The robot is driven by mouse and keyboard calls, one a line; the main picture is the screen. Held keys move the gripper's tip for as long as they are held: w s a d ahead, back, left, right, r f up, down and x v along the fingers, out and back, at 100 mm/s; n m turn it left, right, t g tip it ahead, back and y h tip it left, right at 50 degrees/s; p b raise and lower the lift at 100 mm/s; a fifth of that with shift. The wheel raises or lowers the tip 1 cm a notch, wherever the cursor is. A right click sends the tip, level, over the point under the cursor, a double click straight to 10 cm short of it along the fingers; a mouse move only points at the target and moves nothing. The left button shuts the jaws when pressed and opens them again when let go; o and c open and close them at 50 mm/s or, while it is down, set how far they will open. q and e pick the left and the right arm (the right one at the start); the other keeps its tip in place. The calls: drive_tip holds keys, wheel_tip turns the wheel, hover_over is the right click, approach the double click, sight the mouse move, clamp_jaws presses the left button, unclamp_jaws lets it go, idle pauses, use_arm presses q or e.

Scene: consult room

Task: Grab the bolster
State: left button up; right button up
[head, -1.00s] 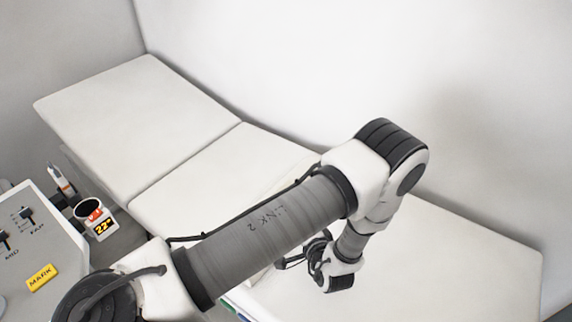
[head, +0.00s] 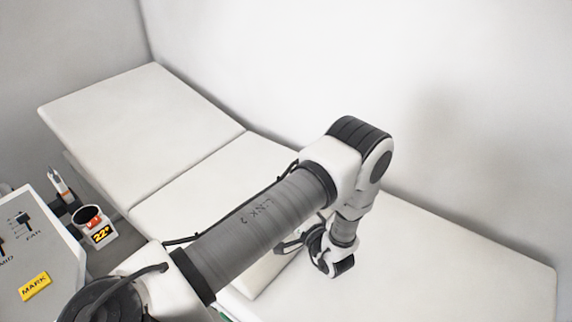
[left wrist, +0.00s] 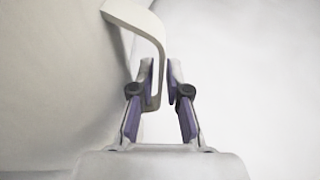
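The bolster (head: 262,276) is off-white and lies on the couch, mostly behind my left arm in the head view. It fills the left side of the left wrist view (left wrist: 60,80), with a pale curved handle (left wrist: 146,22) at its edge. My left gripper (left wrist: 160,72) has a finger on either side of the handle's straight part. The handle lies close to the left-hand finger, and a narrow gap seems to show at the other finger. My right gripper is not in view.
The white couch (head: 150,120) has a raised back section and runs along the wall. Its right end is clear. At the left stand a control panel (head: 40,255) with a yellow MARK label and a dark cup-like holder (head: 88,217) marked 22°.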

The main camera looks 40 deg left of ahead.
use_arm(q)
drive_tip(key=shift+r, duration=0.15)
clamp_jaws()
drive_tip(key=shift+r, duration=0.6)
wheel_tip(320, 180, up, 2)
drive_tip(key=shift+d+r, duration=0.1)
drive_tip(key=r+p+v, duration=0.1)
drive_tip(key=p+v, duration=1.4)
drive_tip(key=p, duration=0.2)
drive_tip(key=shift+d, duration=0.4)
